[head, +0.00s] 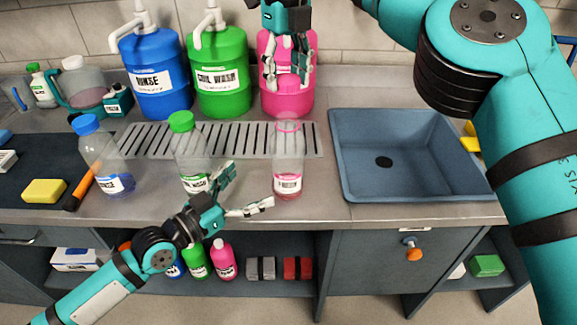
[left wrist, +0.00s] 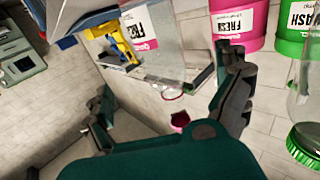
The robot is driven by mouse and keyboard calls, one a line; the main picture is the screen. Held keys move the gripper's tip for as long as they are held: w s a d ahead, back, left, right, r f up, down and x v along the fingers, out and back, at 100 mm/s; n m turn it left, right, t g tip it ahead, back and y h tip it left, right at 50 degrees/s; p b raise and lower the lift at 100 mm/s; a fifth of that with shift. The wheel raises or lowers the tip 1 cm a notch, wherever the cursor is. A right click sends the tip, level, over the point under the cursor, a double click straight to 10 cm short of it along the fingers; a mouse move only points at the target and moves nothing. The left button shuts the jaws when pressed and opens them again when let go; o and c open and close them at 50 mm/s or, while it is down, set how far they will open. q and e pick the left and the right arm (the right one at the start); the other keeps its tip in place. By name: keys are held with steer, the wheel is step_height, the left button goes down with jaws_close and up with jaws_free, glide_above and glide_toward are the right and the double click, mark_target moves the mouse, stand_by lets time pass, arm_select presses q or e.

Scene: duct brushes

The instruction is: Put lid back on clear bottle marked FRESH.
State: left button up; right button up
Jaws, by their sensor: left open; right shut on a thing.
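The clear bottle marked FRESH (head: 288,160) stands upright and uncapped on the counter's front part, with pink liquid at its bottom. In the left wrist view the bottle (left wrist: 155,50) looks upside down. My left gripper (head: 248,187) is open at the bottle's front left, its fingers pointing towards it; I see no grip on it. My right gripper (head: 288,78) is shut on a pink lid (head: 289,85), above and behind the bottle, in front of the pink jug. A dark pink lid-like thing (left wrist: 180,121) shows beyond the bottle's mouth in the left wrist view.
A green-capped clear bottle (head: 190,150) stands close left of the FRESH bottle, a blue-capped one (head: 103,155) farther left. Blue (head: 156,75), green (head: 217,75) and pink (head: 287,102) jugs line the back. A sink (head: 345,170) lies to the right.

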mark_target(287, 160)
arm_select(q)
steer(key=x, duration=1.2)
steer(key=c, duration=1.8)
steer(key=shift+o, duration=0.2)
arm_select(e)
steer(key=shift+f, duration=2.5)
steer(key=shift+f, duration=0.9)
steer(key=shift+f, duration=0.5)
